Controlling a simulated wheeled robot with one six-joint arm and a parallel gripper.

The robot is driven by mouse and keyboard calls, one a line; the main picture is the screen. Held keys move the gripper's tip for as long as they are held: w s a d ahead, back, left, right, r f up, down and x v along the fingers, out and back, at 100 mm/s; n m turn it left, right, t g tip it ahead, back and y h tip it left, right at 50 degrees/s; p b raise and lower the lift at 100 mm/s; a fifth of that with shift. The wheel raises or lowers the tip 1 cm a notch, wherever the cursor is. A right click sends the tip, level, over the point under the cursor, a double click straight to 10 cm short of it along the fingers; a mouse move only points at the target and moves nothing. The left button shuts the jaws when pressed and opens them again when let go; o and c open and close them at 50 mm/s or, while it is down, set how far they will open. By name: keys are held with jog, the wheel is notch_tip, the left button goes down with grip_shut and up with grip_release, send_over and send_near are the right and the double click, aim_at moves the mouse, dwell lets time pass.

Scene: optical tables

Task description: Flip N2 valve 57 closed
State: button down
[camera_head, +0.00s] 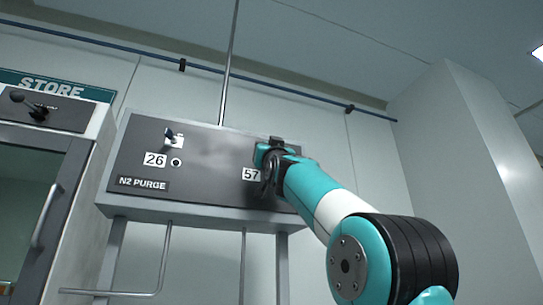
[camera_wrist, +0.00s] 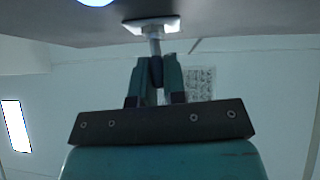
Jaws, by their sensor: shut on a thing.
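The N2 purge panel (camera_head: 215,155) is a dark grey board on a stand, with a white "57" label (camera_head: 251,174) on its right part. Valve 57 itself is hidden behind my wrist in the head view. In the wrist view, the valve 57 lever (camera_wrist: 156,68) stands out from a white base plate (camera_wrist: 152,25) on the panel. My gripper (camera_wrist: 157,75) has its two fingers shut on the lever, one on each side. The lever hangs nearly straight down from its base in that view. My gripper's wrist also shows against the panel in the head view.
A store cabinet (camera_head: 75,165) stands at the left. Thin pipes (camera_head: 165,255) run below the panel. A wall column (camera_head: 470,170) rises at the right.

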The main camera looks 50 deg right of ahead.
jog(key=m+g+h, duration=0.1)
jog(key=g+h, duration=0.1)
jog(key=m+g+h, duration=0.2)
jog(key=g+h, duration=0.1)
jog(key=w+a+m+g+h+p, duration=0.1)
jog(key=g+h, duration=0.1)
jog(key=g, duration=0.1)
jog(key=shift+w+m+h, duration=0.1)
jog(key=shift+m+h, duration=0.2)
jog(key=shift+m, duration=0.1)
jog(key=shift+r+g, duration=0.1)
jog(key=shift+g, duration=0.5)
jog(key=c, duration=1.2)
grip_release()
jog(key=shift+w+f+b+v, duration=0.1)
jog(key=shift+f+b+v, duration=0.05)
jog(key=shift+b+v, duration=3.65)
jog(key=shift+w+f+b+v, duration=0.15)
jog(key=shift+b+v, duration=2.3)
jog(key=shift+v, duration=2.5)
